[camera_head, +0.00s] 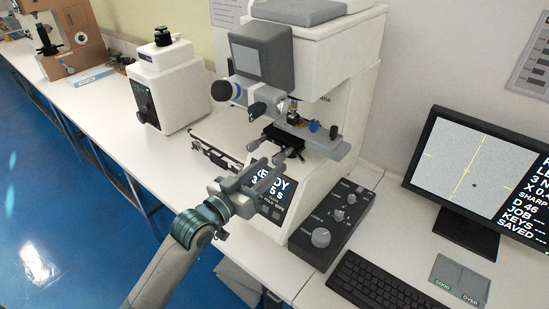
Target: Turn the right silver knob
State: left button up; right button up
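The hardness tester (325,110) is a tall white machine with a dark stage under its turret. Two slim silver knobs stick out from the stage toward me: a left one (257,142) and a right one (281,157). My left gripper (272,170) is just in front of and below the right knob, over the tester's lit display (279,190). Its fingers overlap the knob's near end in this view. I cannot tell whether they touch it or how far apart they are. My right gripper is not in view.
A keyboard (375,286) and a monitor (480,175) are farther right. A second white tester (168,85) stands at the back left. The bench between the two testers is mostly clear.

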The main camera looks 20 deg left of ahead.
aim_at(279, 159)
pick_arm(q)
jog(key=shift+p+x, duration=0.35)
jog(key=shift+x, duration=1.15)
grip_shut()
jog(key=shift+m, duration=0.5)
